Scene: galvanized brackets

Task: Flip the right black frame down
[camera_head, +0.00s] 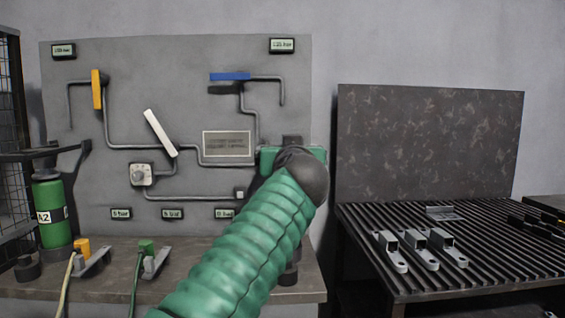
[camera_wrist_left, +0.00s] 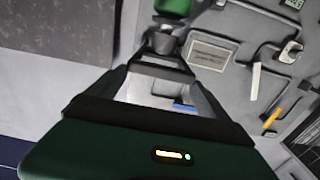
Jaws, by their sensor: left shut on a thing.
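My left arm's green sleeve crosses the head view from the bottom, and its round dark wrist hides most of my left gripper (camera_head: 292,146) at the panel's right edge. In the left wrist view the gripper's dark fingers (camera_wrist_left: 164,62) converge and are shut on a dark piece, apparently the black frame; where finger ends and frame begins is unclear. A grey collar (camera_wrist_left: 165,40) and a green part (camera_wrist_left: 173,6) show just beyond the fingertips. At far left in the head view, another black frame (camera_head: 70,149) sits near the top of a green cylinder (camera_head: 49,215). My right gripper is not in view.
The grey panel (camera_head: 75,120) carries pipes, a yellow handle (camera_head: 97,89), a white handle (camera_head: 160,132) and a blue handle (camera_head: 230,76). Cables with plugs lie on the bench (camera_head: 205,257). A slatted table (camera_head: 490,238) at right holds several metal brackets (camera_head: 421,246).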

